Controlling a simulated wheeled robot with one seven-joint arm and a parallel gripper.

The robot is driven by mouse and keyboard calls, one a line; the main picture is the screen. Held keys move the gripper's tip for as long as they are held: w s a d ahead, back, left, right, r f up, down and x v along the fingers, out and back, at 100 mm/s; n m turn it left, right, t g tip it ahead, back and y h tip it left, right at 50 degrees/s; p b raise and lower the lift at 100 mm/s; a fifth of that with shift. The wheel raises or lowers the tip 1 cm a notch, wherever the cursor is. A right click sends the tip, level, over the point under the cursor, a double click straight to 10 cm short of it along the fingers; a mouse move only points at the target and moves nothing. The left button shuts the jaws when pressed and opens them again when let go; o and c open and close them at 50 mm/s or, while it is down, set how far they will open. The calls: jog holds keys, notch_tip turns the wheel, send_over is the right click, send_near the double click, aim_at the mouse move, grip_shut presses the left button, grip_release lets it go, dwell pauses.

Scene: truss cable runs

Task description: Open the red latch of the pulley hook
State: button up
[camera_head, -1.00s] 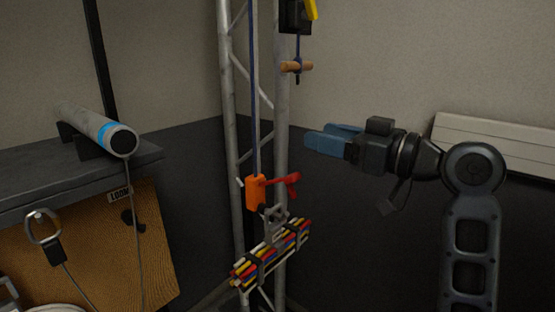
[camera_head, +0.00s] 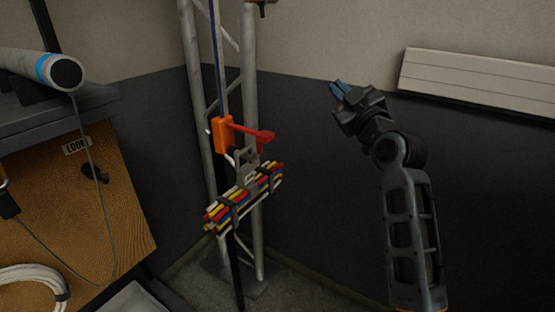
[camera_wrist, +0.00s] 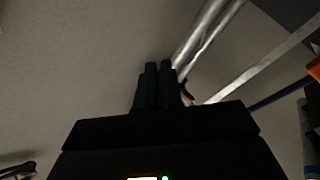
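The pulley hook has an orange body (camera_head: 223,134) hanging on a blue rope (camera_head: 215,60) in front of the truss. Its red latch (camera_head: 264,138) sticks out to the right. A grey hook part (camera_head: 246,160) below carries a strapped bundle of coloured cables (camera_head: 243,198). My gripper (camera_head: 337,90) is right of and higher in the picture than the latch, apart from it and empty. In the wrist view its two fingers (camera_wrist: 159,88) lie almost together. An orange piece (camera_wrist: 315,69), probably the hook body, is cut off at that view's right edge. The latch is not clear there.
The metal truss (camera_head: 250,100) stands behind the hook. At left is a dark shelf (camera_head: 85,107) with a white cylinder (camera_head: 25,66) above a wooden panel (camera_head: 100,215) and coiled white cable (camera_head: 35,278). A white wall panel (camera_head: 480,80) is at right. Space between gripper and hook looks clear.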

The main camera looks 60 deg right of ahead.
jog(key=d+f+h, duration=0.1)
jog(key=s+d+f+n+g+h+b, duration=0.1)
jog(key=f+h, duration=0.1)
jog(key=s+d+f+n+h, duration=0.1)
jog(key=shift+f+g, duration=0.3)
jog(key=shift+f, duration=0.1)
grip_shut()
jog(key=a+f+n+t+y+b, duration=0.2)
jog(key=a+f+n+t+y, duration=0.3)
jog(key=n, duration=0.6)
jog(key=w+a+f+n+t+y+b, duration=0.1)
jog(key=a+f+n+t+y+b, duration=0.15)
jog(key=a+f+n+y, duration=0.65)
jog(key=a+f+n+t+y+b, duration=0.1)
jog(key=a+f+n+t+y, duration=0.3)
jog(key=n, duration=1)
jog(key=w+r+p, duration=0.2)
jog(key=w+r, duration=0.1)
jog(key=r, duration=0.3)
jog(key=w+r+n+p, duration=0.1)
jog(key=w+r+p, duration=0.1)
jog(key=w+r, duration=0.2)
jog(key=shift+w+d+r+h, duration=0.15)
jog(key=shift+d+r+h, duration=0.25)
jog(key=shift+r, duration=0.5)
jog(key=shift+r+t+p, duration=0.15)
jog(key=shift+t+p, duration=0.1)
jog(key=shift+p, duration=0.2)
